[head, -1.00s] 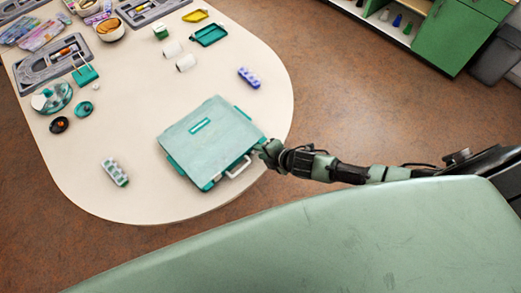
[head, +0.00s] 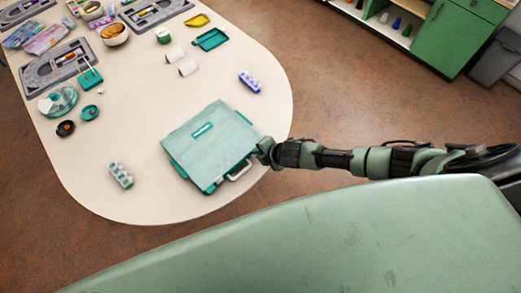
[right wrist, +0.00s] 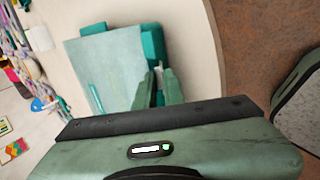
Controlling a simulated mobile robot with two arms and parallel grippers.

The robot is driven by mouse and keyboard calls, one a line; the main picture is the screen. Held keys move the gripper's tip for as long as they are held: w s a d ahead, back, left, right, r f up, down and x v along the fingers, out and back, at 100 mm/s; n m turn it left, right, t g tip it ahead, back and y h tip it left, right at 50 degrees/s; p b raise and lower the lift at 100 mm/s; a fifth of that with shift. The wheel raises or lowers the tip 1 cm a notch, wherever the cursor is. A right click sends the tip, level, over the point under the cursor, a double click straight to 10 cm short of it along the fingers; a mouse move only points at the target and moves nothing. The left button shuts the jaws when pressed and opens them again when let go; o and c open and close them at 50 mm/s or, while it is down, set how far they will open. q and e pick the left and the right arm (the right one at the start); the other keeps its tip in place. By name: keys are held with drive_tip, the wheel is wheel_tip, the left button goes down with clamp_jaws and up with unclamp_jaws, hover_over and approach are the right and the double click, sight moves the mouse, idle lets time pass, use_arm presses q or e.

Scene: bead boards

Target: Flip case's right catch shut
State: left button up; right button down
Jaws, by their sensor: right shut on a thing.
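A closed teal case (head: 212,148) with a pale lid lies flat near the table's rounded end. It also shows in the right wrist view (right wrist: 112,68). Its grey handle (head: 240,170) sticks out on the side facing me. My right gripper (head: 263,148) is at the case's right front corner, next to the handle's right end. In the right wrist view its fingers (right wrist: 159,84) are shut at the case's edge, where the right catch sits. The catch is hidden by the fingers, so its position cannot be told. My left gripper is out of view.
The pale table (head: 150,100) has clear room around the case. A purple bead box (head: 249,82) lies beyond it and a pale green one (head: 120,175) to its left. Trays, bowls and grey bead boards (head: 55,66) stand farther back.

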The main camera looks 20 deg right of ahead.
drive_tip(key=shift+g, duration=0.3)
drive_tip(key=c, duration=1.6)
unclamp_jaws()
drive_tip(key=shift+c, duration=0.2)
drive_tip(key=shift+r, duration=0.1)
drive_tip(key=shift+s+d+r, duration=0.1)
drive_tip(key=shift+r, duration=0.15)
drive_tip(key=v, duration=0.7)
drive_tip(key=shift+b, duration=0.3)
